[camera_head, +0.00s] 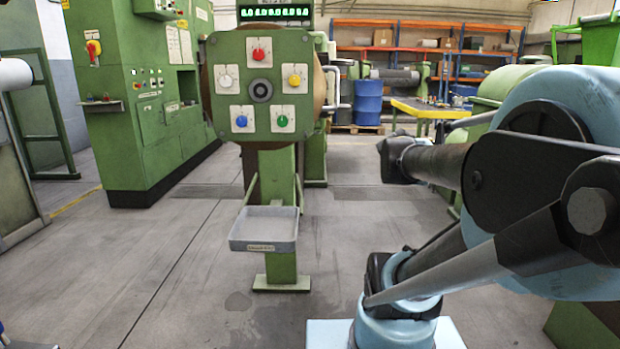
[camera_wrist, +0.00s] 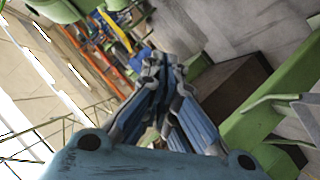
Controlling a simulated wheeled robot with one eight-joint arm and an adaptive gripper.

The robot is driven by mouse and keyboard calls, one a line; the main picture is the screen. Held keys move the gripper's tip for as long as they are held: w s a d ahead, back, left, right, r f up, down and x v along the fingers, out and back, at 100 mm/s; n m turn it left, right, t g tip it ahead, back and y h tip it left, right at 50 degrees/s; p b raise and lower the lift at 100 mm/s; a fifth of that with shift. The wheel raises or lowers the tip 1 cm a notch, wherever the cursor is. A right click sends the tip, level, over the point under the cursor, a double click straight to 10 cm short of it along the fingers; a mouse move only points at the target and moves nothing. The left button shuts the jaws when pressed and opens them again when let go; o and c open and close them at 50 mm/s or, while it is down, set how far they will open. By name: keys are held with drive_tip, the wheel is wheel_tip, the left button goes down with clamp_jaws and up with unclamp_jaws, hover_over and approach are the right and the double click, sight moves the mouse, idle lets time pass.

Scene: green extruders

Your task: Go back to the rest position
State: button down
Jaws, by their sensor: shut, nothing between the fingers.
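My gripper (camera_wrist: 159,68) shows in the wrist view, with its blue-grey fingers brought together at the tips and nothing between them. It points out over the workshop, touching nothing that I can make out. The wrist view is tilted. In the head view my arm is folded at the right side, and I cannot make out the gripper's fingers there.
A green control panel (camera_head: 261,128) with several coloured knobs stands ahead, with a grey tray (camera_head: 265,244) below it. A green cabinet (camera_head: 150,110) is at left. Floor at left centre is clear.

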drive_tip(key=s+a+f+m+g+y, duration=0.1)
drive_tip(key=s+a+f+g, duration=0.4)
drive_tip(key=s+f, duration=0.5)
drive_tip(key=s+a+f+m+g+y, duration=0.2)
drive_tip(key=s+a+f+g+y, duration=0.2)
drive_tip(key=s+f, duration=0.5)
drive_tip(key=shift+s+a+f+g, duration=0.4)
drive_tip(key=shift+s+a+g, duration=0.3)
drive_tip(key=shift+s, duration=0.55)
